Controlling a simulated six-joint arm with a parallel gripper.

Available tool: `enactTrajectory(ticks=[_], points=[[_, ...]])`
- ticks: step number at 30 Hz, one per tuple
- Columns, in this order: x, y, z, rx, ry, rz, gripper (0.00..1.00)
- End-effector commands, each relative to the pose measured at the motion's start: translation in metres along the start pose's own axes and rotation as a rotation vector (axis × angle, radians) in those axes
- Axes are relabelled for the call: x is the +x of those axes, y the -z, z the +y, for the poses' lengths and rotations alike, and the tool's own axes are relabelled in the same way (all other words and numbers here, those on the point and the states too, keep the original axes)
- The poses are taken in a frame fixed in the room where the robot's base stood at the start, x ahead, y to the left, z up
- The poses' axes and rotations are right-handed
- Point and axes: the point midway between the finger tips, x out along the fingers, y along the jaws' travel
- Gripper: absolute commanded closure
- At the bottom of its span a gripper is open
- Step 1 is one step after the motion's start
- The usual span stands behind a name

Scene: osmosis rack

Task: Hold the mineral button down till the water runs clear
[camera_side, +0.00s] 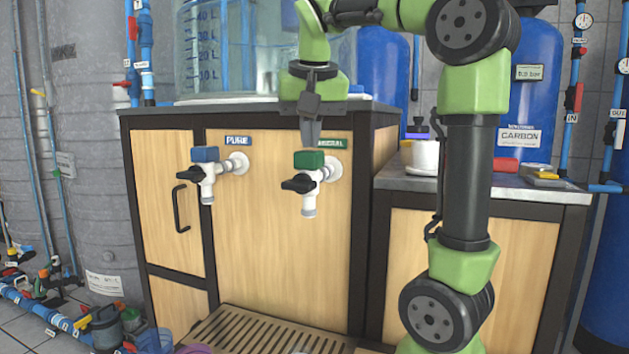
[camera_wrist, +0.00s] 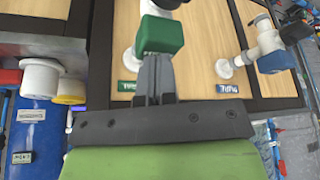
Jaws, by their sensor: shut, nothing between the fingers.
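The mineral button is the green block (camera_side: 309,160) on top of the right-hand white tap (camera_side: 310,190), under a green label reading MINERAL (camera_side: 332,143). My gripper (camera_side: 310,142) points down just above the green button, its fingers closed together and empty. In the wrist view the fingertips (camera_wrist: 154,58) reach the edge of the green button (camera_wrist: 160,35); I cannot tell whether they touch it. No water stream shows below the tap's spout.
A second white tap with a blue button (camera_side: 205,154), labelled PURE, stands to the left on the same wooden cabinet (camera_side: 270,240). A slatted drain grate (camera_side: 250,332) lies below. A large clear tank (camera_side: 215,50) stands on the cabinet top behind my gripper.

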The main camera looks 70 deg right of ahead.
Motion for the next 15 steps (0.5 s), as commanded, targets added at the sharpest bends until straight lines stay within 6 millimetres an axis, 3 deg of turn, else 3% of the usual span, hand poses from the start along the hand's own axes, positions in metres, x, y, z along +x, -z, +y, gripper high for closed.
enactTrajectory(ticks=[15], points=[[0.0036, -0.0016, 0.0, 0.0, 0.0, -0.001, 1.0]])
